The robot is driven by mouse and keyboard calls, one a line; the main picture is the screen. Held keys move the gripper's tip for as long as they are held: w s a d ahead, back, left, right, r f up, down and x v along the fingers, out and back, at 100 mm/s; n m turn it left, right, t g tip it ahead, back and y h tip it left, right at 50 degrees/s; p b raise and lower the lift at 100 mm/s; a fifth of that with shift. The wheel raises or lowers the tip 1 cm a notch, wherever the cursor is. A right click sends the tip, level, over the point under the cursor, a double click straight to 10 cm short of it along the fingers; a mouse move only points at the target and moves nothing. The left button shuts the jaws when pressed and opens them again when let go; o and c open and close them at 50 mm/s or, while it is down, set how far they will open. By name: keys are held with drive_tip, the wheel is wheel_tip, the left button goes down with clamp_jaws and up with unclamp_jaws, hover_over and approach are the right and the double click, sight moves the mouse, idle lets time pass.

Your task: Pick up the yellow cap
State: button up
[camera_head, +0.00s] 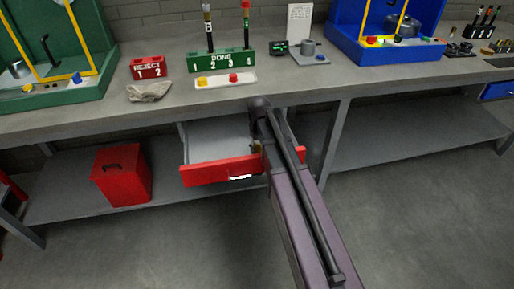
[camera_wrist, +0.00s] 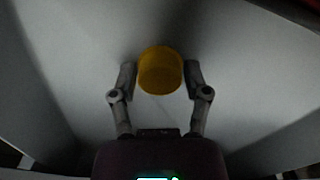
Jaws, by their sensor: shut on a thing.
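In the wrist view the yellow cap (camera_wrist: 160,72) is a short round piece between the two fingers of my gripper (camera_wrist: 160,80). The fingers are shut on it, one on each side. Pale, dim surfaces surround it, like the inside of the open drawer. In the head view the drawer (camera_head: 215,143) is pulled out under the bench, grey inside with a red front. My arm reaches over its right part and mostly hides my gripper there. Whether the cap touches the drawer floor I cannot tell.
The bench top (camera_head: 165,112) overhangs the drawer. On it are a red reject block (camera_head: 148,68), a green done rack (camera_head: 221,62), a white tray (camera_head: 243,83) with yellow and red pieces, and a cloth (camera_head: 149,92). A red bin (camera_head: 122,177) stands on the lower shelf.

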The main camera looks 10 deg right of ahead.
sight(259, 147)
drive_tip(key=shift+r+p, duration=4.7)
drive_tip(key=shift+r, duration=0.15)
drive_tip(key=shift+d, duration=0.1)
